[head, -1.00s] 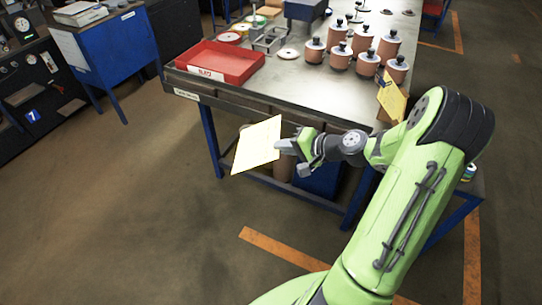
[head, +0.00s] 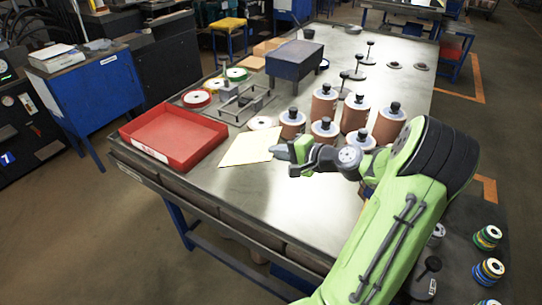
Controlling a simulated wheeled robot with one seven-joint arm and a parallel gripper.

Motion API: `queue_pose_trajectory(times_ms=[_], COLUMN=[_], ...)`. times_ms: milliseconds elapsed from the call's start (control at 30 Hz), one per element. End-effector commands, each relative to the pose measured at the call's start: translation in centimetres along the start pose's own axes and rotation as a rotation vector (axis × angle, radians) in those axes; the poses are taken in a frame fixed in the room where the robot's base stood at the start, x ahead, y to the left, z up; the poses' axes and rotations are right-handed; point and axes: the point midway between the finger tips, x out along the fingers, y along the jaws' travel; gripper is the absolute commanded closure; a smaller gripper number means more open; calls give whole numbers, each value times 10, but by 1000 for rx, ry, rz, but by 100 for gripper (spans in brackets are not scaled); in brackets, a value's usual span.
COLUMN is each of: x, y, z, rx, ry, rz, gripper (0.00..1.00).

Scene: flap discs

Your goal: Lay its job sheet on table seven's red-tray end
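The pale yellow job sheet (head: 248,148) is level, at the red-tray end of the table (head: 235,190), just right of the red tray (head: 175,138). I cannot tell whether it touches the tabletop or hangs slightly above it. My gripper (head: 278,151) reaches in from the right, with its fingertips at the sheet's right edge. It appears shut on that edge, though the fingers are small in the view. The red tray looks empty and has a white label on its front.
Several copper-coloured canisters (head: 325,103) with black knobs stand behind and right of my gripper. A white disc (head: 260,123), a metal rack (head: 243,102) and a blue-grey box (head: 294,60) lie beyond the sheet. Bare tabletop lies in front of the sheet.

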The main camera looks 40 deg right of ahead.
Motion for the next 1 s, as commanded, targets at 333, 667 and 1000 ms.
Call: queue_pose_trajectory(times_ms=[333,667,1000], x=[7,23,27], y=[22,66,77], z=[-2,-4,-4], rx=[3,2,1], ry=[3,3,3], rz=[-2,-1,-1], gripper=[100,100,100])
